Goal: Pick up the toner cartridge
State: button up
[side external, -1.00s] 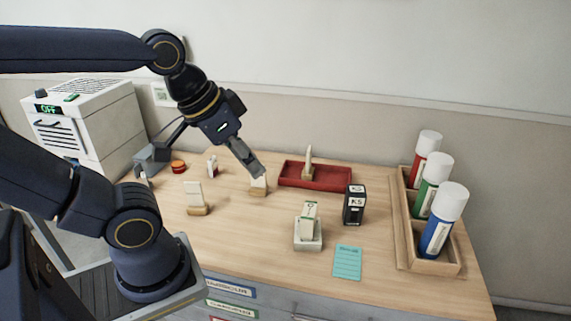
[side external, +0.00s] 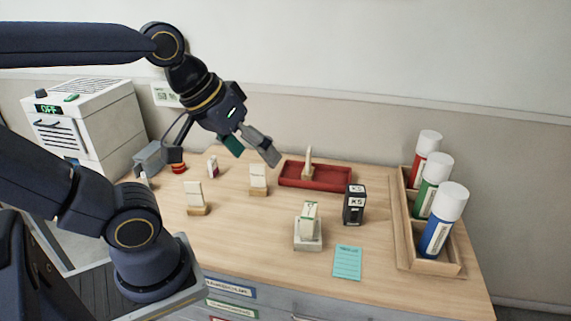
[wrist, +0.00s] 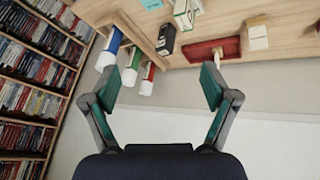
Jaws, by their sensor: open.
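A small black box (side external: 354,206) with white labels marked "K5" stands upright right of the middle of the wooden tabletop; it looks like the toner cartridge. It also shows in the wrist view (wrist: 166,40), above the gap between my fingers. My gripper (side external: 253,149) is open and empty in the air above the back of the table, to the left of the black box and well apart from it. In the wrist view both teal-padded fingers of my gripper (wrist: 160,82) are spread with nothing between them.
A red tray (side external: 316,180) lies behind the box. A white holder with a card (side external: 308,238) stands in front left of it, beside a teal note (side external: 347,262). A wooden rack (side external: 404,232) with capped cylinders is at right. Several card stands, including one (side external: 258,181), stand left.

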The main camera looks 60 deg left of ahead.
jog(key=w+d+r+n, duration=0.1)
jog(key=w+r+n, duration=0.3)
jog(key=w+n, duration=0.15)
jog(key=n+g+h, duration=0.2)
jog(key=n+g, duration=0.1)
jog(key=n, duration=1.6)
send_over(356, 188)
jog(key=s+a, duration=0.3)
jog(key=s, duration=0.1)
notch_tip(356, 188, down, 18)
jog(key=x, duration=1)
jog(key=shift+w+d+f, duration=0.1)
jog(key=shift+w+d, duration=0.05)
jog(key=shift+w, duration=0.15)
jog(key=shift+t, duration=0.3)
jog(key=shift+s+d+x, duration=0.1)
jog(key=shift+s+x, duration=0.05)
jog(key=shift+x, duration=1.4)
jog(key=shift+s+d+x, duration=0.15)
jog(key=shift+s+x, duration=0.05)
jog(key=shift+x, duration=1.4)
jog(key=shift+c, duration=0.2)
